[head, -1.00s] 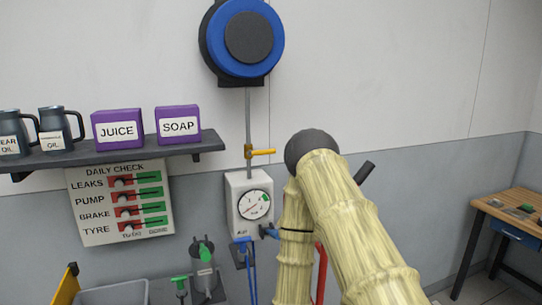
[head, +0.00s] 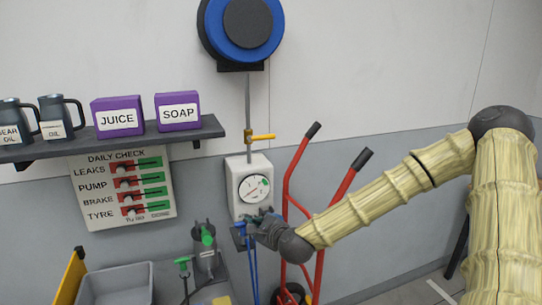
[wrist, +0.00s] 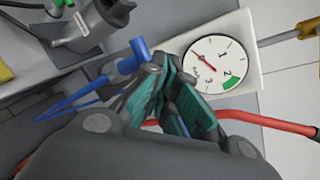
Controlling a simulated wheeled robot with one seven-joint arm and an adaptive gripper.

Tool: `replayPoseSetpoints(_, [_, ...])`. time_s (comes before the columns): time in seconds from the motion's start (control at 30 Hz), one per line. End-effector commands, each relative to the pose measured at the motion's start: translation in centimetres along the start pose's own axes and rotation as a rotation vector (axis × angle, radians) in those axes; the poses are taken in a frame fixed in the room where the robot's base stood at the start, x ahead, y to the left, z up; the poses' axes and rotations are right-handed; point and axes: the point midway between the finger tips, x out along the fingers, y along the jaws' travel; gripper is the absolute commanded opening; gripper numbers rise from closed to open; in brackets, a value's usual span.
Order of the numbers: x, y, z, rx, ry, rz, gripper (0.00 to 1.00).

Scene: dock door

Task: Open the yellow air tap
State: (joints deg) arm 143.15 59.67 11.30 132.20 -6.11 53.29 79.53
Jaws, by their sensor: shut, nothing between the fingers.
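The yellow air tap (head: 262,137) is on the thin vertical grey pipe above the white gauge box (head: 234,187). Its lever points right, across the pipe. In the wrist view the tap (wrist: 302,32) is at the top right, partly cut off by the edge. The gauge dial (wrist: 216,62) faces me there; its green band is near 2 to 3. My gripper (head: 257,222) is shut and empty at the lower edge of the gauge box, below the tap. In the wrist view its teal-padded fingers (wrist: 174,88) are beside the blue hose fitting (wrist: 132,57); touching or apart I cannot tell.
A red hand truck (head: 323,235) stands behind my arm, right of the gauge. A shelf (head: 110,140) with jugs and purple boxes is at left above the daily check board (head: 105,205). Blue hoses hang below the gauge.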

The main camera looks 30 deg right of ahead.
Motion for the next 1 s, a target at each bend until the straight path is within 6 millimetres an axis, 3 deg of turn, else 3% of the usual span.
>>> replayPoseSetpoints(0.03, [-0.1,-2.1,0.7,0.073,-0.017,-0.040,0.00])
replayPoseSetpoints(0.3, [-1.7,-12.4,3.1,0.483,-0.137,-0.224,0.00])
replayPoseSetpoints(0.5, [-3.1,-17.4,3.7,0.703,-0.216,-0.306,0.00])
replayPoseSetpoints(0.7, [-3.7,-19.3,3.9,0.791,-0.250,-0.335,0.00])
replayPoseSetpoints(1.0, [-3.7,-19.4,3.9,0.795,-0.252,-0.336,0.00])
